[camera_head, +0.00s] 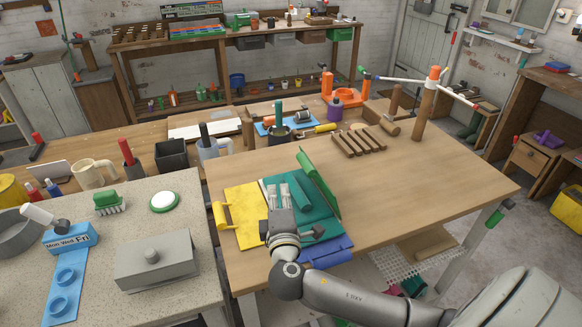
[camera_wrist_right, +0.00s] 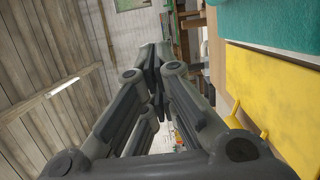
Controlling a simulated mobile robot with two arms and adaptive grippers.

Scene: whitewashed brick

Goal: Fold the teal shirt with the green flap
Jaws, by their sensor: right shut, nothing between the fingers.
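The teal shirt (camera_head: 318,229) lies on the folding board on the wooden table, partly hidden by my right gripper. The green flap (camera_head: 319,183) stands tilted up along the shirt's right side. The yellow flap (camera_head: 243,207) lies flat at the left, and the blue flap (camera_head: 328,251) shows at the near edge. My right gripper (camera_head: 278,190) is above the shirt's left part, fingers shut and empty. In the right wrist view the shut fingers (camera_wrist_right: 155,62) are beside the teal cloth (camera_wrist_right: 285,32) and the yellow flap (camera_wrist_right: 276,100). My left gripper is out of view.
The wooden table (camera_head: 430,185) is clear right of the board. Wooden slats (camera_head: 360,142), a purple bottle (camera_head: 335,109) and a post with an orange top (camera_head: 428,100) stand farther back.

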